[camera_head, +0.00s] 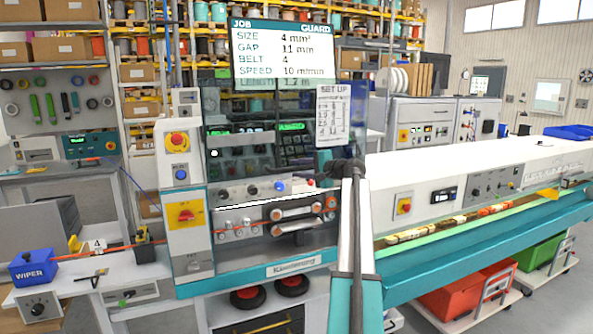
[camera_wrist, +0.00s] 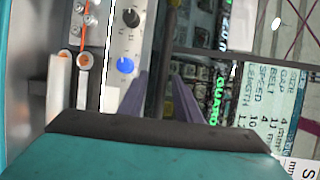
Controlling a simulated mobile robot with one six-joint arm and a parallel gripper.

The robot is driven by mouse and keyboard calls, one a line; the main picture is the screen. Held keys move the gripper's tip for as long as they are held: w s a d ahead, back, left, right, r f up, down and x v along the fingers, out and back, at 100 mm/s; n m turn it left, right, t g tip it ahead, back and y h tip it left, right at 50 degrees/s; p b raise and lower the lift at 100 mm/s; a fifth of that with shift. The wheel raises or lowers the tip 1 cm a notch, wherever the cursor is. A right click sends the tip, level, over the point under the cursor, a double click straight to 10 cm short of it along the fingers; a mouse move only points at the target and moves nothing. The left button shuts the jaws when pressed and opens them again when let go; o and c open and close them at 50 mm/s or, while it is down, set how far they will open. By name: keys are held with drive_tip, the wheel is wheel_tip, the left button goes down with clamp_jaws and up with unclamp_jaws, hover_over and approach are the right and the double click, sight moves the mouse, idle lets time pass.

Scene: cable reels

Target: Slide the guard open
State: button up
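The guard (camera_head: 256,150) is a see-through tinted panel on the front of the machine, with a set-up sheet (camera_head: 332,115) on its upper right. In the head view it covers the panel behind it, and the rollers (camera_head: 292,211) show below it. My gripper (camera_head: 338,163) is at the guard's lower right, partly hidden by my own arm. In the wrist view my gripper (camera_wrist: 156,88) has its two grey-purple fingers apart. A dark strip (camera_wrist: 164,40) lies between or behind them; I cannot tell whether they touch it.
A job display (camera_head: 283,48) stands above the guard. A red emergency button (camera_head: 177,140) is on the left post. The long white trough (camera_head: 460,165) extends right. A blue WIPER box (camera_head: 33,268) sits on the left bench.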

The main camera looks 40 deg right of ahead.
drive_tip(key=s+r+b, duration=0.2)
drive_tip(key=s+b, duration=0.1)
drive_tip(key=s, duration=1)
drive_tip(key=shift+r+b, duration=0.25)
drive_tip(key=shift+b, duration=0.1)
